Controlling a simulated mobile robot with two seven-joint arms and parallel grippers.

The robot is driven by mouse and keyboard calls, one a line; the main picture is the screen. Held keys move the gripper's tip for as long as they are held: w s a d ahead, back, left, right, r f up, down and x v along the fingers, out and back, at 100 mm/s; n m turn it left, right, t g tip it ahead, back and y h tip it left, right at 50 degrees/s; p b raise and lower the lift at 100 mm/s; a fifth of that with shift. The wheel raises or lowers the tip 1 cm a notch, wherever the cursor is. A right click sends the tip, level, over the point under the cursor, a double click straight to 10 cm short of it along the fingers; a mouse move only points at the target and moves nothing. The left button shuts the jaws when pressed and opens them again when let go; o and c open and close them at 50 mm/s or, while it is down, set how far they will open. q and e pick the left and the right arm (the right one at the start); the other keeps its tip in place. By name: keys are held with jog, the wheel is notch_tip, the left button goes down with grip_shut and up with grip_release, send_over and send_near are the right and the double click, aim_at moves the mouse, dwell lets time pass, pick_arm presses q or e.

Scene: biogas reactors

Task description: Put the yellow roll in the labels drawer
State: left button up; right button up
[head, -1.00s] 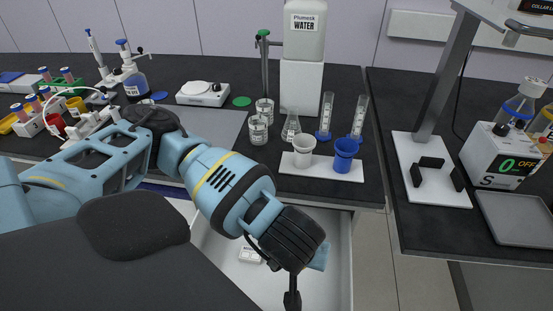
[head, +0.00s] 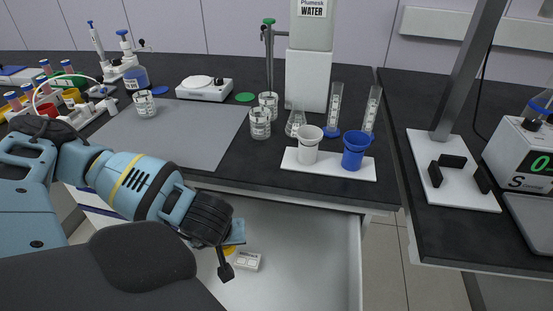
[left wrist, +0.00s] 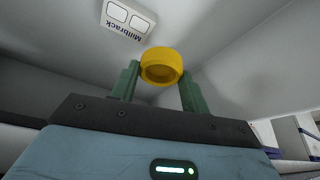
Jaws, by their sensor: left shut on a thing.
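The yellow roll (left wrist: 161,66) is between the two green fingertips of my left gripper (left wrist: 158,85) in the left wrist view. The gripper is shut on it. In the head view only a sliver of the roll (head: 229,250) shows beside my dark wrist, and the fingers are mostly hidden. The open white drawer (head: 300,260) lies below the bench, with the gripper over or inside it; the exact height is unclear. No drawer label is readable. My right gripper is not in view.
A small white box marked Millbrack (head: 247,261) lies on the drawer floor close to the gripper. The drawer's right part is bare. Above its back edge, the dark bench (head: 240,170) carries a white tray (head: 328,169) with a white cup and a blue cup.

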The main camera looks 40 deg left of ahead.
pick_arm(q)
send_over(287, 249)
jog(key=d, duration=0.1)
jog(key=shift+s+f, duration=0.45)
jog(key=shift+f, duration=2)
jog(key=shift+f, duration=0.1)
jog(key=o, duration=1)
jog(key=p+v, duration=0.1)
jog(key=v, duration=1.1)
jog(key=shift+a, duration=0.1)
